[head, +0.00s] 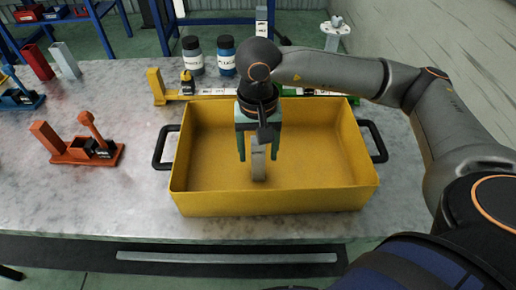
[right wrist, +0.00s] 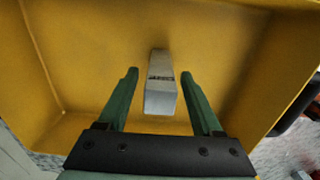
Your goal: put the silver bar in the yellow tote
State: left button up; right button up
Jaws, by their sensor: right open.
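The yellow tote (head: 277,203) stands on the table, with a black handle on its left and right ends. My right gripper (head: 258,158) points down inside the tote, its green fingers open. The silver bar (head: 259,167) is between the fingers, inside the tote's walls. In the right wrist view the bar (right wrist: 160,95) has a dark label, and gaps show between it and both fingers. It looks roughly upright; I cannot tell whether its lower end rests on the tote floor. My left gripper is not in view.
The marble-look table (head: 110,205) has orange-red fixtures (head: 85,148) at left, and red (head: 37,62) and pale grey (head: 66,60) blocks behind them. Two jars (head: 226,56) and a yellow stand (head: 170,88) are behind the tote. The table's front left is clear.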

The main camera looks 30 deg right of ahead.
notch_tip(320, 180, up, 12)
jog(key=shift+f, duration=0.1)
